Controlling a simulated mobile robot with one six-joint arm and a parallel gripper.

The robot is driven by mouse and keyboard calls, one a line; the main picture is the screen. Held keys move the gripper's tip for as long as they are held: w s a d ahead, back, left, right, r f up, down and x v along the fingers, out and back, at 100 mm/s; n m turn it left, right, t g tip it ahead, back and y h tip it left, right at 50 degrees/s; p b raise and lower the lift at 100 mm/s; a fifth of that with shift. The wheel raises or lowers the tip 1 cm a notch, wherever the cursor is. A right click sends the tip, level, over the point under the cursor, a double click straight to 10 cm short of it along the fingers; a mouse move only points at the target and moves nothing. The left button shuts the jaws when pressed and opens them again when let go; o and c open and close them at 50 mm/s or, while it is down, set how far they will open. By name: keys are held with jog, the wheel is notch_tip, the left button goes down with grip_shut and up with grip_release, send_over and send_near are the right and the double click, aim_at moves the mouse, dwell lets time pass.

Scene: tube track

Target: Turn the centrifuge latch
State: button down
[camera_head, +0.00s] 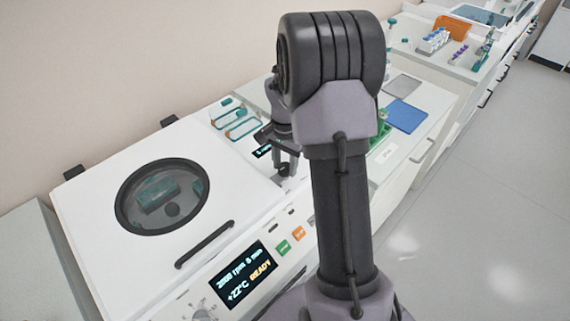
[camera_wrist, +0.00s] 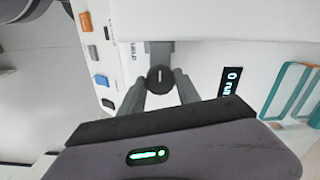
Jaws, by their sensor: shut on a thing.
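The centrifuge (camera_head: 105,215) stands at the left in the head view, with its white lid down. The latch (camera_wrist: 160,78) is a round black knob with a short white mark in the wrist view. The mark runs up and down in that picture. My gripper (camera_wrist: 160,88) has one finger on each side of the knob and is shut on it. In the head view my gripper (camera_head: 284,168) points down just beyond the lid's right edge. The knob is hard to make out there, and my arm covers part of the machine's front.
The lid has a round window (camera_head: 160,195) and a black handle (camera_head: 204,244). Teal racks (camera_head: 236,122) lie behind the gripper. A blue mat (camera_head: 404,115) lies on the bench to the right. The floor at right is clear.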

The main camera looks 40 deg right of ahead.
aim_at(285, 166)
jog(key=c, duration=0.9)
grip_release()
jog(key=shift+o, duration=0.2)
jog(key=shift+r, duration=0.15)
notch_tip(285, 166, up, 17)
jog(key=p, duration=0.5)
jog(key=shift+r, duration=0.1)
